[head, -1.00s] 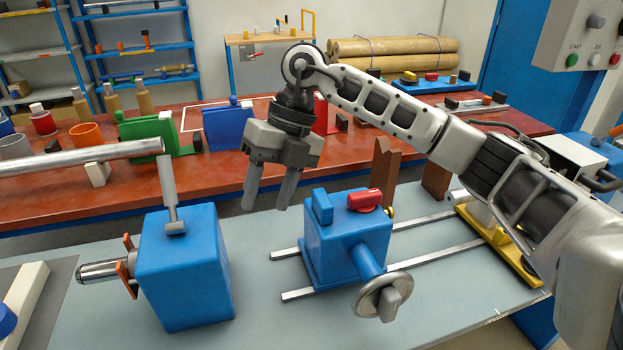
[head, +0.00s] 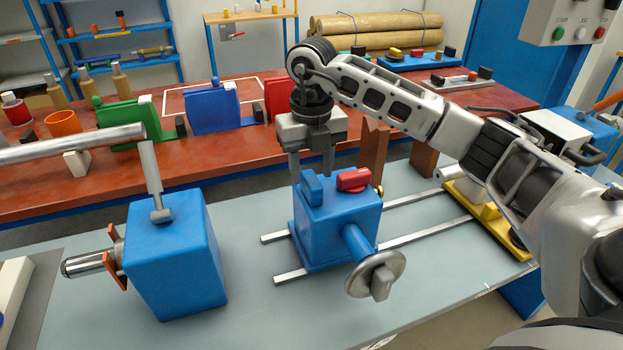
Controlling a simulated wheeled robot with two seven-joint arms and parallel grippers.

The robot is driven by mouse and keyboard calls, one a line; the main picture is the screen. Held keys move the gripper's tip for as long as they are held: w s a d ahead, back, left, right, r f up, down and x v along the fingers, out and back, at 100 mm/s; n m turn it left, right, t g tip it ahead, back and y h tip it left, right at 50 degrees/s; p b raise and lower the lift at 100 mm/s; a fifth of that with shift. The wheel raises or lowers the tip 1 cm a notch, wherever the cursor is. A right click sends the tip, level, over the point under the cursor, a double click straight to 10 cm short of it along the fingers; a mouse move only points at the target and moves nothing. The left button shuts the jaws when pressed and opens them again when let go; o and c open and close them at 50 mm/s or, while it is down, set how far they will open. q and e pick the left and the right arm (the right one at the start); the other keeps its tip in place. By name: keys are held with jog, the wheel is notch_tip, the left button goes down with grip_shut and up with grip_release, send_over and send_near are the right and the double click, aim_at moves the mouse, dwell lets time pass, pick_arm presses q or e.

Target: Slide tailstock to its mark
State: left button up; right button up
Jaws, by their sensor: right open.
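The tailstock (head: 338,228) is a blue block on two metal rails (head: 430,232) in the middle of the head view. It has a red lever (head: 353,180) and a blue upright block (head: 312,189) on top, and a grey handwheel (head: 376,275) at the front. My right gripper (head: 310,166) is open and points down at the tailstock's top, by the blue upright block. The block partly hides the fingertips, and I cannot tell whether they touch it. I cannot clearly make out the mark. My left gripper is not in view.
A blue headstock (head: 173,262) with a metal spindle stands left, apart from the tailstock. A yellow base (head: 480,212) sits at the rails' right end, near my right arm. Brown wooden uprights (head: 374,150) stand behind the tailstock. The rails between tailstock and yellow base look clear.

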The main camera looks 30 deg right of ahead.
aim_at(312, 179)
notch_tip(312, 179, down, 3)
jog(key=shift+f, duration=0.1)
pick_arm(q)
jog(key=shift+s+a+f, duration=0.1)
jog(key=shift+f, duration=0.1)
pick_arm(e)
jog(key=shift+f, duration=0.1)
